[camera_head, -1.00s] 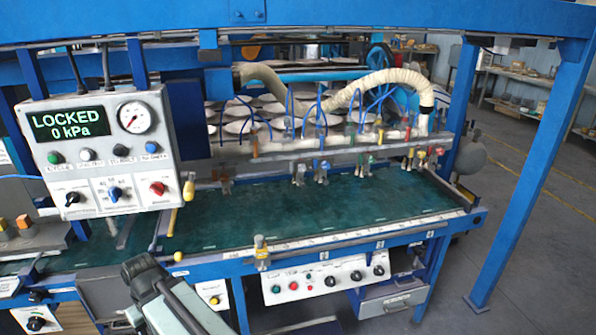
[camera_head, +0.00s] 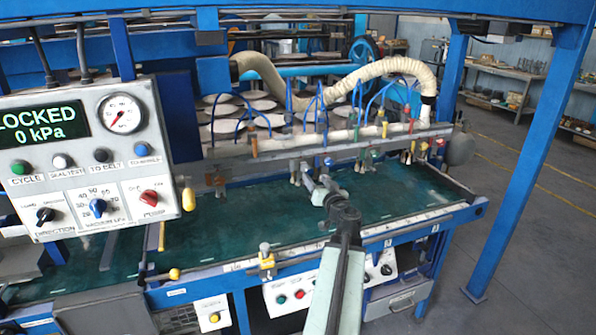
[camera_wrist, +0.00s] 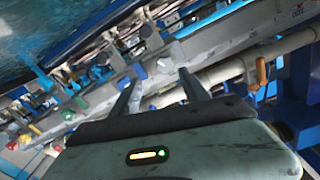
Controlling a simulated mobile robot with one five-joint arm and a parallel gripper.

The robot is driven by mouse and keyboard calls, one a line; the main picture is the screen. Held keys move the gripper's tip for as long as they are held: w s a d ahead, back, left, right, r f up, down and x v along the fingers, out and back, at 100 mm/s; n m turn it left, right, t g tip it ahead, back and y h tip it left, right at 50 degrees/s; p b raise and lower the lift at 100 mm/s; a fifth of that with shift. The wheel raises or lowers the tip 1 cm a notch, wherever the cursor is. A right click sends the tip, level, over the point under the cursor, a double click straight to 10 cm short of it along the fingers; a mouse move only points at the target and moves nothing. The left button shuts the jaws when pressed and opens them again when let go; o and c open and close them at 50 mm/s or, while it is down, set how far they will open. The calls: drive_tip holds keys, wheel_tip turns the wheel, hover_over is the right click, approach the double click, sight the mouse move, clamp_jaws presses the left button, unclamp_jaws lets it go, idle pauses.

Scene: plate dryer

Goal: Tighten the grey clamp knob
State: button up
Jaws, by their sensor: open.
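My gripper (camera_head: 314,178) reaches over the green belt toward the rail of coloured clamp knobs. In the wrist view its two dark fingers (camera_wrist: 157,77) are apart, with nothing clearly held between them. A small grey block-like piece (camera_wrist: 165,66), possibly the grey clamp knob, shows on the rail just beyond and between the fingertips. Contact cannot be told. A blue knob (camera_wrist: 138,70) sits to its left. In the head view my gripper and arm cover part of the rail's lower side, and I cannot pick out the grey knob there.
The rail (camera_head: 262,146) carries several coloured knobs and blue hoses. An orange knob (camera_wrist: 261,71) lies right of my fingers in the wrist view. The control panel (camera_head: 88,155) reads LOCKED, 0 kPa. The green belt (camera_head: 215,225) has free room. A blue post (camera_head: 535,150) stands right.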

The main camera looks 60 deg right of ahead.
sight(305, 169)
drive_tip(key=x, duration=0.8)
drive_tip(key=shift+w+a, duration=0.3)
drive_tip(key=shift+w, duration=0.05)
clamp_jaws()
